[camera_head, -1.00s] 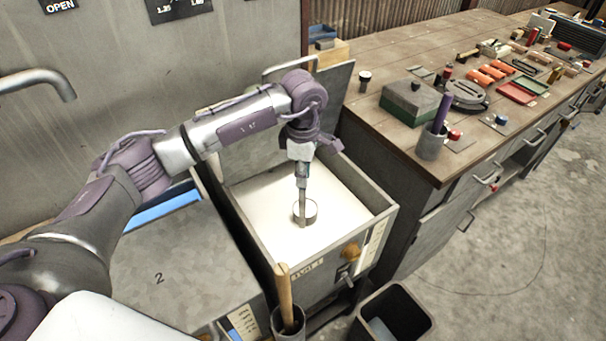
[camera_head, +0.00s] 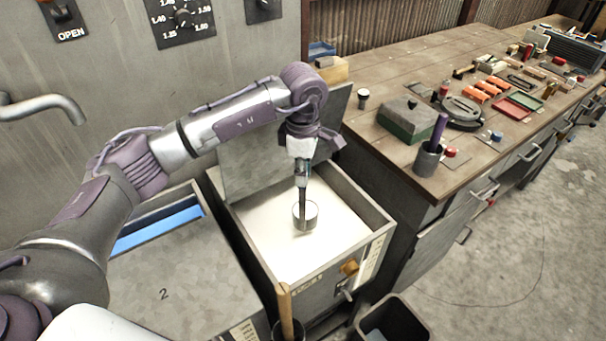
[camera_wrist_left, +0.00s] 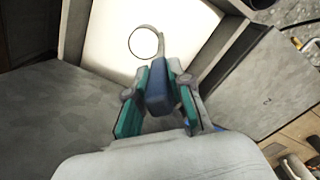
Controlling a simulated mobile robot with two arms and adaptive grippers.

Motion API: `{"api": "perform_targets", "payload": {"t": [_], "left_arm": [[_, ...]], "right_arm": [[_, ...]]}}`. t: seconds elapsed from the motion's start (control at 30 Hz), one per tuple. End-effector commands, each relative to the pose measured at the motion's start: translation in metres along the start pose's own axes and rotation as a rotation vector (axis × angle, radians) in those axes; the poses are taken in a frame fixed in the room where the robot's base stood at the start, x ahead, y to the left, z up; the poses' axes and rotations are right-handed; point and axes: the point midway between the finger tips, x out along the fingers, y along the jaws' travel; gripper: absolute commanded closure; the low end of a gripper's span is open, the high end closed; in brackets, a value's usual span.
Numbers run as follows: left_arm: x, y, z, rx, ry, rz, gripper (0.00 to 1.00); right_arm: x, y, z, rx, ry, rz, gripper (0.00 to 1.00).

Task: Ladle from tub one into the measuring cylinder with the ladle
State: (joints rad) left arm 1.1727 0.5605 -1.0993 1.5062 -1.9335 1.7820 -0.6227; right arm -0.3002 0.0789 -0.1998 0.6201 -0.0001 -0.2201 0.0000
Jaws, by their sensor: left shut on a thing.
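Tub one (camera_head: 376,243) is the open grey tub in the middle of the head view, filled with white liquid (camera_head: 268,212). My left gripper (camera_head: 302,170) is above it, shut on the handle of the ladle. The ladle's round metal bowl (camera_head: 305,216) hangs over or at the white surface, inside the tub walls; I cannot tell if it touches the liquid. In the left wrist view, the fingers (camera_wrist_left: 158,90) clamp the blue handle, and the bowl (camera_wrist_left: 145,42) shows as a ring against the white. I cannot make out the measuring cylinder. My right gripper is out of view.
The lid marked 2 (camera_head: 180,285) lies left of tub one. A pot with a wooden stick (camera_head: 286,312) and a dark bin (camera_head: 392,318) are in front. The workbench (camera_head: 385,150) at right holds a green box (camera_head: 408,120) and a cup with a purple rod (camera_head: 428,158).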

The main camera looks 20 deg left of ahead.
Motion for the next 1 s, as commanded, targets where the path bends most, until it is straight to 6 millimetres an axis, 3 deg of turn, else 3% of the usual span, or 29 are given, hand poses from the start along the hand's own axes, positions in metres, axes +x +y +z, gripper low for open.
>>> {"api": "perform_targets", "payload": {"t": [1.0], "left_arm": [[-0.071, 0.001, 0.000, 0.001, -0.001, 0.003, 1.00]], "right_arm": [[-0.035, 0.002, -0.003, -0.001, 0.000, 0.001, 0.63]]}}
